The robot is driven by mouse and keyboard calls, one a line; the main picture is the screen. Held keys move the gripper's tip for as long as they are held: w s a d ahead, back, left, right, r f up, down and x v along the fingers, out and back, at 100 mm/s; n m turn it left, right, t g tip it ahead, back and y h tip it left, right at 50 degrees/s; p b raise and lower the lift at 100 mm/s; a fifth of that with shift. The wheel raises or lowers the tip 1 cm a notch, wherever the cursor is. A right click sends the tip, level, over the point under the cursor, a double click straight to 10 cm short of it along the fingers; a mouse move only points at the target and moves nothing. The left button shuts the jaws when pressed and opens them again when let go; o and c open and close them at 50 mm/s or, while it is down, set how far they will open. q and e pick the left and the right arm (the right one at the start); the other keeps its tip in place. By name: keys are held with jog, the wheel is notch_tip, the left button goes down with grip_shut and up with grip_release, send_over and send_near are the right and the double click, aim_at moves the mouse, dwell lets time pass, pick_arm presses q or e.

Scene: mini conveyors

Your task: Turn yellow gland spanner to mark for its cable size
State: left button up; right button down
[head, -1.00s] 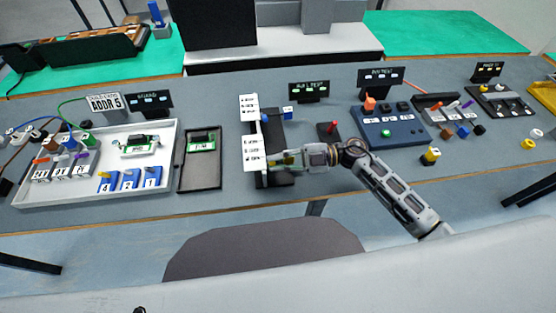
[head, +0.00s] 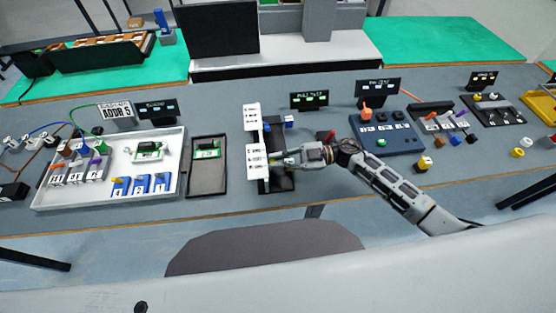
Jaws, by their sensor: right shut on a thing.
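A white upright panel (head: 252,117) with printed labels stands on a dark fixture (head: 282,183) in the middle of the bench. My right gripper (head: 279,161) is shut at the right side of the panel's lower part. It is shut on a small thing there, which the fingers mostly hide. I take this to be the yellow gland spanner, but its angle and any mark beside it are too small to read. A blue part (head: 289,121) with a small white label sits farther back on the same fixture. My left gripper is not in view.
A dark tray with a green board (head: 207,154) lies just left of the fixture. A red lever (head: 330,135) and a blue button box (head: 385,147) stand close behind my right arm. A white tray (head: 115,196) fills the bench left.

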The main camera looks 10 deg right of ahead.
jog(key=shift+w+m, duration=0.25)
jog(key=shift+m, duration=0.05)
jog(key=c, duration=1.5)
grip_release()
jog(key=shift+d+r, duration=0.1)
jog(key=shift+d, duration=0.05)
jog(key=shift+d, duration=5.95)
jog(key=shift+c, duration=0.2)
